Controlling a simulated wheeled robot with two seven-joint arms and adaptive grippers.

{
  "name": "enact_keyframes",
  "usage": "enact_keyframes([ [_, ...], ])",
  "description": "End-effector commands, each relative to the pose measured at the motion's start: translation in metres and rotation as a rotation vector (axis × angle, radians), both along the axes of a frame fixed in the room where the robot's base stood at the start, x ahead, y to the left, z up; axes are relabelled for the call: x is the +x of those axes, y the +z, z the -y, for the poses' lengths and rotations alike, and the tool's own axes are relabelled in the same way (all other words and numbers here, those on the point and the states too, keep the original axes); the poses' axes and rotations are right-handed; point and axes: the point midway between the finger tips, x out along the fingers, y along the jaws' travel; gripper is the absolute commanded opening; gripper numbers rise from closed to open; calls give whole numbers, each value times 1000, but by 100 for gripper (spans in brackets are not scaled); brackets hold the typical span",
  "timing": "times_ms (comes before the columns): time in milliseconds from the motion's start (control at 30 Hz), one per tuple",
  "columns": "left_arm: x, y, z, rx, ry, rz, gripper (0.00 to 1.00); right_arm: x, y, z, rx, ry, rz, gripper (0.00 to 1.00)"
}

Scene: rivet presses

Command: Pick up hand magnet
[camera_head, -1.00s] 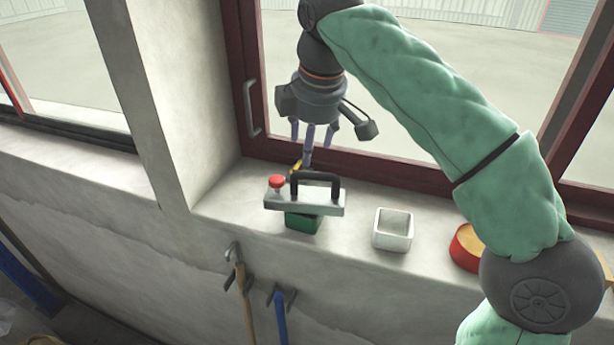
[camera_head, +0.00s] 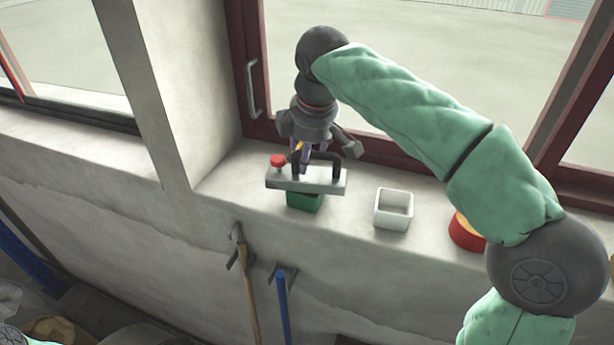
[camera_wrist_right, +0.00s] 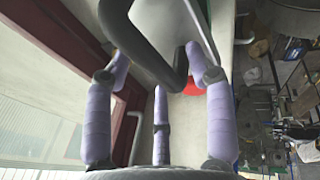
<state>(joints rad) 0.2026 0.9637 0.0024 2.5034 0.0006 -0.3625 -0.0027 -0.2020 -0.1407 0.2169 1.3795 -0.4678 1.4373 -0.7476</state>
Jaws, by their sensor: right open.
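The hand magnet (camera_head: 306,180) is a flat grey bar with a dark arched handle (camera_head: 335,163) and a red knob (camera_head: 278,161) at its left end. It rests on a green block (camera_head: 304,201) on the window sill. My right gripper (camera_head: 307,165) comes down from above and behind, with its purple fingers at the handle and partly hidden by it. In the right wrist view the fingers (camera_wrist_right: 155,65) are spread, with the dark handle (camera_wrist_right: 150,40) passing between them. The red knob (camera_wrist_right: 193,86) shows behind a finger. My left gripper is not seen.
A white open box (camera_head: 393,222) and a red and yellow round container (camera_head: 467,231) stand to the right on the sill (camera_head: 240,190). The window frame (camera_head: 380,158) is close behind. Hammer-like tools (camera_head: 246,285) hang on the wall below.

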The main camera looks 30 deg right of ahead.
Motion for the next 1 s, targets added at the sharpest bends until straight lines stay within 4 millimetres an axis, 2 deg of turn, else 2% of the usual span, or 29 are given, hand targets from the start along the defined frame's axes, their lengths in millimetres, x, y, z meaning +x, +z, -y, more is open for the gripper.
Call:
enact_keyframes([
  [300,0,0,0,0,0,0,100,2,-5,0,0,-1,1,55],
  [367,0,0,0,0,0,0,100,2,-5,0,0,-1,1,41],
  [500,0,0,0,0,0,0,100,2,-5,0,0,0,0,2],
  [867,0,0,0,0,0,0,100,2,-4,1,1,-1,3,0],
  [1000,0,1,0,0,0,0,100,3,4,0,1,0,5,0],
])
